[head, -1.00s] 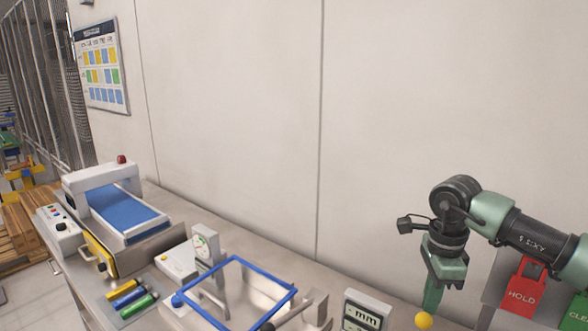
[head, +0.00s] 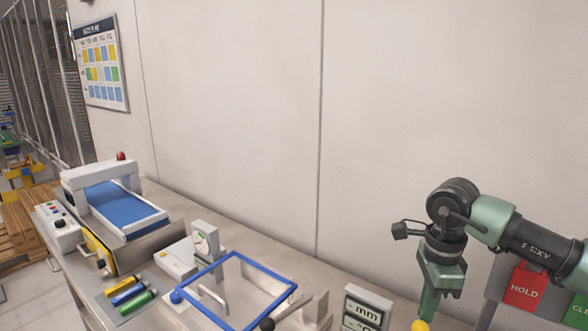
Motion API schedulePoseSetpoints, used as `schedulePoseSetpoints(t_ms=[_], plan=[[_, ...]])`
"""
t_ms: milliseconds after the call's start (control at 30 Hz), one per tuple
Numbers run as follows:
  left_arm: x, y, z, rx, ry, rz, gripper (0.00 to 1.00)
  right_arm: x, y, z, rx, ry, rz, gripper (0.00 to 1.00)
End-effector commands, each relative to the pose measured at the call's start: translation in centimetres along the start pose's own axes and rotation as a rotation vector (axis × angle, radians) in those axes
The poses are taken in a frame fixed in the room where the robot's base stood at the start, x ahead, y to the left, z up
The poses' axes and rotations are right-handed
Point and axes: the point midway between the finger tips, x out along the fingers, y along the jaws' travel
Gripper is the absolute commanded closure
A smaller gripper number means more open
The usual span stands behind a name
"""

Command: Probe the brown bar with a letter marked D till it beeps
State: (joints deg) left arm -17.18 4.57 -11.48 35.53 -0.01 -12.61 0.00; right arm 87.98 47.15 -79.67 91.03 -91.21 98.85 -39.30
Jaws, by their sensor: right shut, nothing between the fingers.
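My right gripper (head: 428,312) is at the lower right, pointing down, with its green fingers shut. A yellow ball (head: 419,325) shows right at the fingertips at the bottom edge; I cannot tell whether they touch. No brown bar with a letter D can be made out in this view. No probe can be made out for certain. A grey display box (head: 366,308) with "mm" on its screen stands left of the gripper, cut off by the bottom edge. My left gripper is not in view.
A blue-framed clear box (head: 236,290) and a dial gauge (head: 205,240) stand on the bench. A blue-belt machine (head: 118,205) is at the left, with coloured cylinders (head: 127,294) in front. A red HOLD card (head: 526,285) is at the right. A wall runs behind.

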Motion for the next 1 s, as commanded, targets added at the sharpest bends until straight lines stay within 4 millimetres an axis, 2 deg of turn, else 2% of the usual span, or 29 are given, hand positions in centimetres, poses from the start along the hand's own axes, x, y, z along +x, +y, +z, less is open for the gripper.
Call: schedulePoseSetpoints(t_ms=[367,700,1000], plan=[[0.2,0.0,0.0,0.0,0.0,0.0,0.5,0.2,0.2,0.1,-0.001,0.0,0.0,1.0],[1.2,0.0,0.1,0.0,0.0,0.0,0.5,1.0,1.6,0.9,-0.001,0.001,0.001,1.0],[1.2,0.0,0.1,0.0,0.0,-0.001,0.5,1.0,1.7,0.9,0.0,0.0,0.001,1.0]])
